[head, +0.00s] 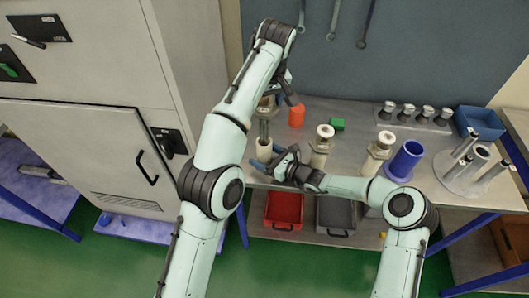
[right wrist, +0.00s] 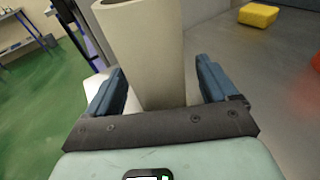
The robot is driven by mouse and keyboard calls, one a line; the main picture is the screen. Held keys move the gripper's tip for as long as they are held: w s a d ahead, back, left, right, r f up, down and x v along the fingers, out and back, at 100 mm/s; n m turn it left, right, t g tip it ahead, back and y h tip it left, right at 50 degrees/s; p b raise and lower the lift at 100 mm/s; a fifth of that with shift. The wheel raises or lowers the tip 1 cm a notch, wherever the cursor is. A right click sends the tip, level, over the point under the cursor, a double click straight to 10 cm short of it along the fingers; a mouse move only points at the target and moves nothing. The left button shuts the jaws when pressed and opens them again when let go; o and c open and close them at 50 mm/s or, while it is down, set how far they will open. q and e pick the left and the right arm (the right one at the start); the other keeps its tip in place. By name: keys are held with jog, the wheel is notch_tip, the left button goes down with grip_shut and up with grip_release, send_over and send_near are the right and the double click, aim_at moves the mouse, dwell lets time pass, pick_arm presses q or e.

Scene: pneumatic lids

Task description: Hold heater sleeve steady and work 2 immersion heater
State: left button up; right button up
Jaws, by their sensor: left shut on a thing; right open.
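The heater sleeve, a cream upright tube, (head: 264,149) stands near the table's front edge at the left; it also shows in the right wrist view (right wrist: 146,50). My right gripper (head: 266,157) is open, its blue fingers on either side of the sleeve, with gaps in the right wrist view (right wrist: 165,88). My left gripper (head: 281,96) is above the sleeve, shut on an immersion heater (head: 264,128), whose grey rods point down at the sleeve's mouth. I cannot tell how deep they reach. The heater's head is partly hidden by the left gripper.
Two cream fittings with collars (head: 321,147) (head: 377,157), a blue cylinder (head: 405,160) and a rod stand (head: 474,168) are to the right. An orange cylinder (head: 297,116) and green block (head: 337,125) stand behind. Red (head: 284,211) and grey (head: 336,216) bins sit below.

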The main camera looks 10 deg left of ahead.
jog(key=v, duration=1.2)
jog(key=shift+d, duration=0.1)
